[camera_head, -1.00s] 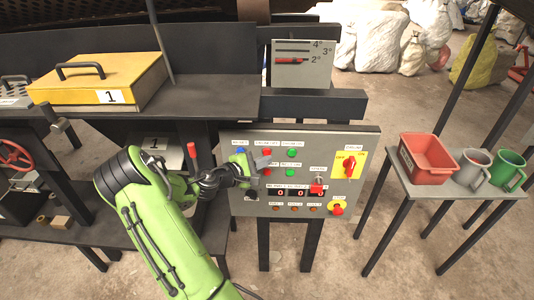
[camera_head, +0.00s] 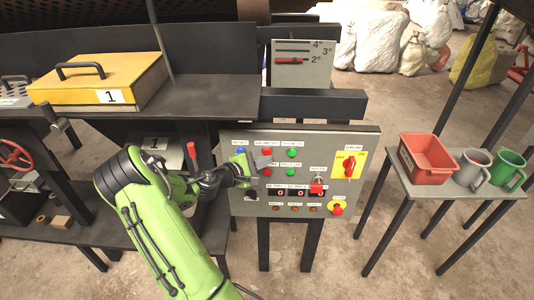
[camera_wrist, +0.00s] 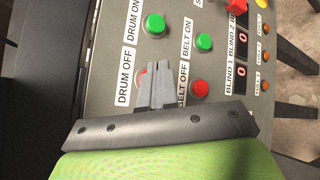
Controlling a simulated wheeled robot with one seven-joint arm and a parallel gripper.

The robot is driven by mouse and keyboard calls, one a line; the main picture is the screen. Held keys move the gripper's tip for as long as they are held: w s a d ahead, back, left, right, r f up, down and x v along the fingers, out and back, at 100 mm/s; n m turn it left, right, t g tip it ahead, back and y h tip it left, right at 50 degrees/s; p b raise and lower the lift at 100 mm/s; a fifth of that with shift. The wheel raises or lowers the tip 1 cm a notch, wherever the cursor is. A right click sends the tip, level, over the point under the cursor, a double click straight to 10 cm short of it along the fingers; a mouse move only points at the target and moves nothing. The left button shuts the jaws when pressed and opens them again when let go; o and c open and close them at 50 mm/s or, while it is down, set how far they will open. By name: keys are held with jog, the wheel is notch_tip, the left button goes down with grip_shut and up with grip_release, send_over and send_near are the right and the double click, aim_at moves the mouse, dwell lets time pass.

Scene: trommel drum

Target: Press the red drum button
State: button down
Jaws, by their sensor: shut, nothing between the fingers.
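The red drum button (camera_wrist: 141,78), beside the "DRUM OFF" label, is mostly hidden behind my fingers in the wrist view. In the head view the red drum button (camera_head: 267,151) is in the upper row of the grey control panel (camera_head: 235,206). My gripper (camera_wrist: 158,67) is shut and empty, its tips over or right beside that button. In the head view my gripper (camera_head: 262,161) is at the panel's left part. I cannot tell whether the tips touch the button.
The green drum button (camera_wrist: 155,24), green belt button (camera_wrist: 204,42) and red belt button (camera_wrist: 200,88) are close by. A yellow plate with a red rotary switch (camera_head: 349,166) and an emergency stop (camera_head: 338,210) are at the panel's right. A side table holds a red bin (camera_head: 428,158) and mugs.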

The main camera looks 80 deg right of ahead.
jog(key=shift+w+d, duration=0.1)
jog(key=shift+d, duration=0.35)
jog(key=shift+w+d+p, duration=0.1)
jog(key=shift+d+p, duration=0.2)
jog(key=shift+d, duration=0.1)
dwell(0.6)
jog(key=shift+a, duration=0.1)
jog(key=shift+s+a, duration=0.2)
jog(key=shift+a, duration=0.55)
jog(key=shift+s+a+b, duration=0.2)
jog(key=shift+a, duration=0.6)
jog(key=shift+s+a+b, duration=0.15)
jog(key=shift+a+b, duration=0.05)
jog(key=shift+a, duration=0.65)
jog(key=shift+s+a+b, duration=0.2)
jog(key=shift+a, duration=0.6)
